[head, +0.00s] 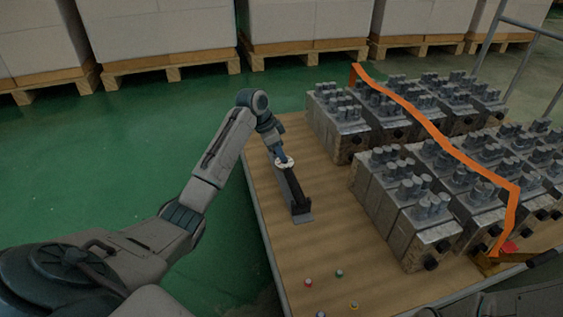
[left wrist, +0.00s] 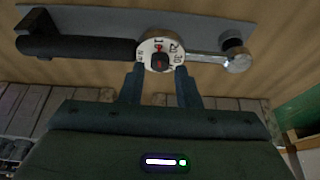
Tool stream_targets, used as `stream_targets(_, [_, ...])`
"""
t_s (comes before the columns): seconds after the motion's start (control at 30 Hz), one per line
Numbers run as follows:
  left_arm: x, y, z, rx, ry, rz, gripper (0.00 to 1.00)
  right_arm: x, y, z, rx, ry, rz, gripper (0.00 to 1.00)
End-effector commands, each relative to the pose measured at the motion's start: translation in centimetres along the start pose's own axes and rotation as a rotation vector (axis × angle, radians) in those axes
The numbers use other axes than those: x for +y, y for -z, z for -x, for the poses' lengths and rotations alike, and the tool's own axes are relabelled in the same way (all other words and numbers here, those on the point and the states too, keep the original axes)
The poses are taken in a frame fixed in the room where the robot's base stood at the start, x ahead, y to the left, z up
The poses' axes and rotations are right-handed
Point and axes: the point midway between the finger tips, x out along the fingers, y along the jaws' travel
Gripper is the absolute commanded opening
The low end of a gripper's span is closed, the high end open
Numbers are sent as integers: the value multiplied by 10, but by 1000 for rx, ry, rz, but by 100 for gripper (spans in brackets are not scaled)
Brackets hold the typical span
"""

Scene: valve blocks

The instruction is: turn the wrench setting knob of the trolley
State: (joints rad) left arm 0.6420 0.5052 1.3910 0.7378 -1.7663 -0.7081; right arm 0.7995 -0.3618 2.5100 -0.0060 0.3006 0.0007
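The wrench (head: 293,188) lies on a narrow grey plate on the wooden trolley top (head: 320,240). Its setting knob is a white numbered dial (left wrist: 149,46) with a dark centre and a red mark, between the black handle (left wrist: 95,50) and the metal head (left wrist: 237,61) in the left wrist view. My left gripper (head: 279,155) is at the knob; in the left wrist view its two fingers (left wrist: 160,72) are apart, with the tips on either side of the dial's lower edge. I cannot tell whether they touch it.
Rows of metal valve blocks (head: 400,195) fill the trolley's right side, with an orange strip (head: 430,125) over them. Small coloured caps, one of them red (head: 308,282), lie at the front. Pallets with white boxes (head: 170,45) stand behind. Wood around the wrench is clear.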

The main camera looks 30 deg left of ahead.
Motion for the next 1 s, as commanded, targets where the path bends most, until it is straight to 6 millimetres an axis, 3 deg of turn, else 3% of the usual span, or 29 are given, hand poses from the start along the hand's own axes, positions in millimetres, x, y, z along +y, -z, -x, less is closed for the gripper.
stream_targets(0.13, [0, 0, -16, 0, 0, 0, 30, 3, 5, 10, -1, 0, -1, 36])
stream_targets(0.5, [0, 0, -19, 0, 1, 0, 30, 3, 6, 11, -1, -1, -1, 36])
stream_targets(0.67, [0, 0, -19, 0, 1, 0, 0, 3, 6, 11, -2, -1, -2, 36])
stream_targets(1.0, [0, 2, -16, 0, -6, -15, 0, 0, 0, 0, -2, -1, -1, 36])
